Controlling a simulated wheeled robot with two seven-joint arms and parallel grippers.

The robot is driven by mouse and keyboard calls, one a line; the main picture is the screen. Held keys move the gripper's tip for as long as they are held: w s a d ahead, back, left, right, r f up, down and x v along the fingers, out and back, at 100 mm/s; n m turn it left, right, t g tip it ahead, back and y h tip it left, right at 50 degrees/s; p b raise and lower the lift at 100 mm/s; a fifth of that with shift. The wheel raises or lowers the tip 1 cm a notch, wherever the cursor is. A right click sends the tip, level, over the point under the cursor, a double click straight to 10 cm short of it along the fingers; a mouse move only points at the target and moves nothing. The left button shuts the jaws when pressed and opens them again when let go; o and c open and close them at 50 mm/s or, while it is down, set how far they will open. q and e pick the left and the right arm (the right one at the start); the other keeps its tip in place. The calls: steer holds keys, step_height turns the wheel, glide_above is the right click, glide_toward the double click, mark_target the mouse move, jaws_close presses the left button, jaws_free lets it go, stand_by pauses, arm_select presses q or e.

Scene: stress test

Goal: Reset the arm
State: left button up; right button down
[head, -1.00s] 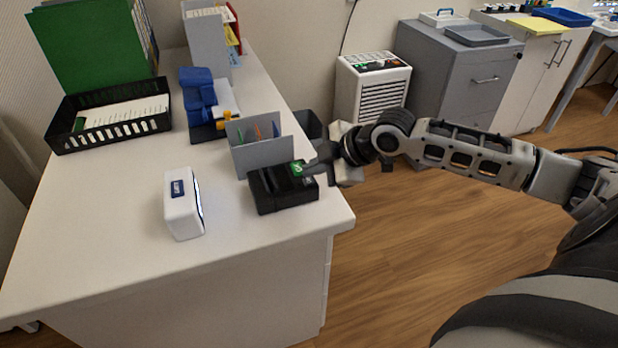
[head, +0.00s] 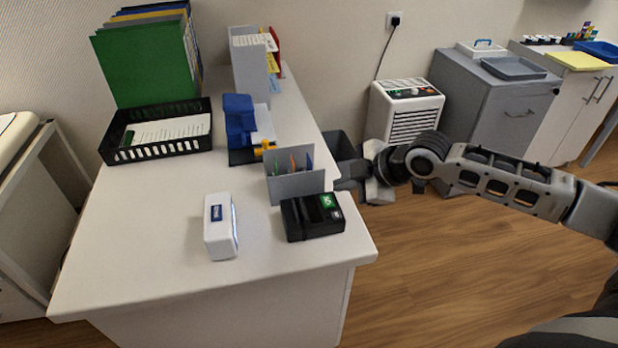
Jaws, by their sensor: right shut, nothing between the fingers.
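My right arm comes in from the right in the head view. My right gripper (head: 350,184) is shut and empty at the desk's right edge. It is beside the grey pen holder (head: 294,187) and just behind and above the black device with a green label (head: 312,217). I cannot tell whether its tips touch anything. My left gripper is not in view.
The white desk (head: 150,262) carries a white box-shaped device (head: 220,226), a black tray (head: 155,146) with paper, a blue hole punch (head: 239,121), and green folders (head: 148,70). A dark bin (head: 338,146), a white appliance (head: 403,112) and a grey cabinet (head: 496,110) stand beyond. Wooden floor (head: 440,260) is clear at right.

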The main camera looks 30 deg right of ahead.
steer(key=shift+a, duration=0.1)
steer(key=s+a+f+m, duration=0.1)
steer(key=s+a+f, duration=0.1)
steer(key=a+f, duration=0.1)
steer(key=s+a+f+m, duration=0.1)
steer(key=s+a+f, duration=0.1)
steer(key=a+f, duration=0.1)
steer(key=s+a+f+m+y, duration=0.1)
steer(key=s+a+f+m, duration=0.1)
steer(key=a+f, duration=0.2)
steer(key=shift+s+a+t, duration=0.1)
steer(key=shift+s+t, duration=0.2)
steer(key=s+a+f+m+h, duration=0.1)
steer(key=s+a+f+m, duration=0.1)
steer(key=s+m, duration=0.2)
steer(key=s+a+f+m+t+h, duration=0.1)
steer(key=s+a+f+m, duration=0.2)
steer(key=s, duration=0.4)
steer(key=shift+f+m+h, duration=0.25)
steer(key=shift+m+h, duration=0.05)
steer(key=shift+m, duration=0.2)
